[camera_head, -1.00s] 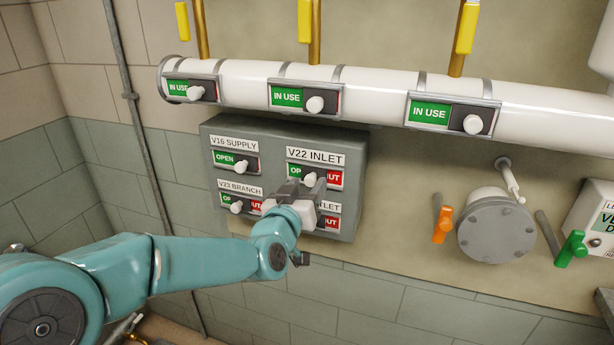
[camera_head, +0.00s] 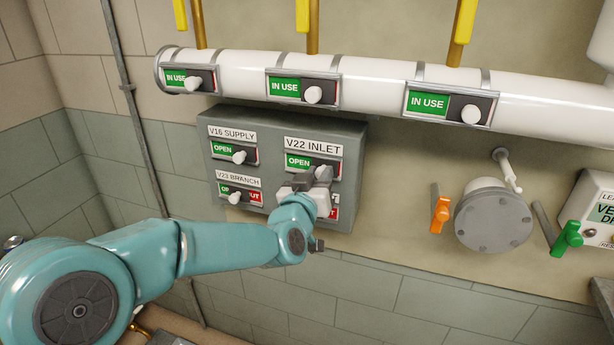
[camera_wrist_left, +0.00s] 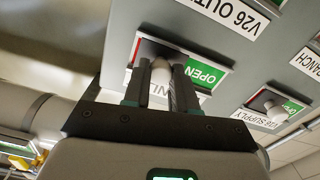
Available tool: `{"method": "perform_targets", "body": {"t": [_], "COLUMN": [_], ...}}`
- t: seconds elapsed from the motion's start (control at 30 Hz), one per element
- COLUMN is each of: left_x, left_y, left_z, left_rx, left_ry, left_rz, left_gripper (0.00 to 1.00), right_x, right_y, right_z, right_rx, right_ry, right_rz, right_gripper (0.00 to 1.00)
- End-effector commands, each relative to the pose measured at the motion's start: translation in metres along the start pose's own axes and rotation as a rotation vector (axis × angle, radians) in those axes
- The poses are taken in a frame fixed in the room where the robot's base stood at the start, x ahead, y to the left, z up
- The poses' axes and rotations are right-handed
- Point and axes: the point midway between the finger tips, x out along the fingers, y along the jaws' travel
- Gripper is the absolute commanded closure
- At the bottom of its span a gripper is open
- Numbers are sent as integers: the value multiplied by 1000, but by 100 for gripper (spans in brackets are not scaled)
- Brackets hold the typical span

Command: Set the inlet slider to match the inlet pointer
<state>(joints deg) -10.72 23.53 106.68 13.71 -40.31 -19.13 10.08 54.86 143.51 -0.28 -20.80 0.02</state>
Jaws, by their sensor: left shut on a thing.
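The inlet slider is the plate labelled V22 INLET (camera_head: 314,146) at the upper right of a grey panel (camera_head: 356,190). I cannot single out an inlet pointer in these views. My right gripper is not in view.
V16 SUPPLY (camera_head: 234,155) and V23 BRANCH (camera_head: 240,192) sliders sit left on the panel. A lower right plate is mostly hidden by my gripper. Above runs a white pipe (camera_head: 380,85) with several IN USE sliders. An orange lever (camera_head: 437,213) and round flange (camera_head: 494,220) stand right.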

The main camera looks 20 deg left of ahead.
Motion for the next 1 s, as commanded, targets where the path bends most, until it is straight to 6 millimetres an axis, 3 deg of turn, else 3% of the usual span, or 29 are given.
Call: {"method": "perform_targets", "body": {"t": [0.3,0.33,0.4,0.77,0.87,1.0], "left_x": [0,0,0,-4,-18,-52], "left_y": [7,7,7,5,5,5], "left_z": [1,1,1,1,2,3], "left_rx": [3,3,3,1,1,1], "left_ry": [0,0,0,0,2,3], "left_rz": [2,2,2,0,0,2], "left_gripper": [100,70,48,47,47,47], "right_x": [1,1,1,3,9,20], "right_y": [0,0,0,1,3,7], "right_z": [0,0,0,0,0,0], "right_rx": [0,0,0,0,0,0], "right_ry": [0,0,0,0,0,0], "right_rz": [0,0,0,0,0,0], "right_gripper": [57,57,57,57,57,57]}}
